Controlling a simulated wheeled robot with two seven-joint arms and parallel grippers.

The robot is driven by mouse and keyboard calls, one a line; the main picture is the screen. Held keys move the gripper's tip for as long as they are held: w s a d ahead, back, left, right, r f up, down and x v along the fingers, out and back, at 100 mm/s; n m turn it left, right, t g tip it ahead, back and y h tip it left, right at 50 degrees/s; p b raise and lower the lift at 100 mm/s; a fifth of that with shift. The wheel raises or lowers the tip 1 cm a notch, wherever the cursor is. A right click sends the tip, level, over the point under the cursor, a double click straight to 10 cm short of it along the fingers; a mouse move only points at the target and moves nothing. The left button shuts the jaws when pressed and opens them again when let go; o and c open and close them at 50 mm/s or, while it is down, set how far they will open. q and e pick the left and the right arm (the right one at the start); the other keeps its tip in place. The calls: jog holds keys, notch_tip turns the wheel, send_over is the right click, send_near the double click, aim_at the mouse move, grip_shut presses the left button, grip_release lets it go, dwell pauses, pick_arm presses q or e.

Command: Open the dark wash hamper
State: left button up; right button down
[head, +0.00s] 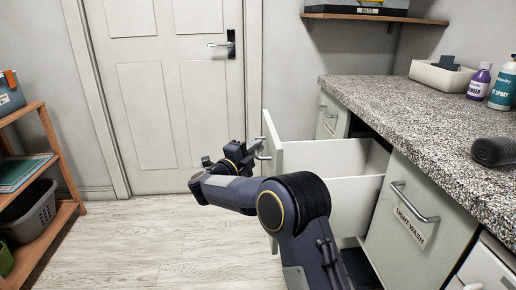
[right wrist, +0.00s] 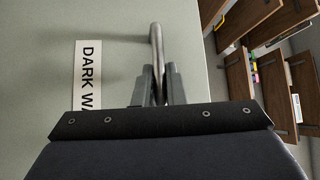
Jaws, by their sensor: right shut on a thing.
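The dark wash hamper (head: 340,192) is a pale pull-out drawer under the counter. It stands pulled well out, and its white inside shows from above in the head view. Its front panel (right wrist: 105,25) fills the left of the right wrist view, with a label cut off after "DARK WA". My right gripper (head: 257,151) is at the outer face of that panel, shut on the bar handle (right wrist: 155,42); in the right wrist view its two fingers (right wrist: 160,88) lie on either side of the bar. My left gripper is out of view.
The closed light wash hamper (head: 385,240) stands to the right under the speckled counter (head: 400,105). Bottles (head: 478,82) and a dark rolled towel (head: 495,151) are on the counter. A white door (head: 170,90) is behind, a wooden shelf (head: 50,222) at left. The floor between is clear.

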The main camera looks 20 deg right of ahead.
jog(key=shift+f, duration=0.1)
jog(key=c, duration=1.5)
grip_release()
jog(key=p+v, duration=0.1)
jog(key=v, duration=0.7)
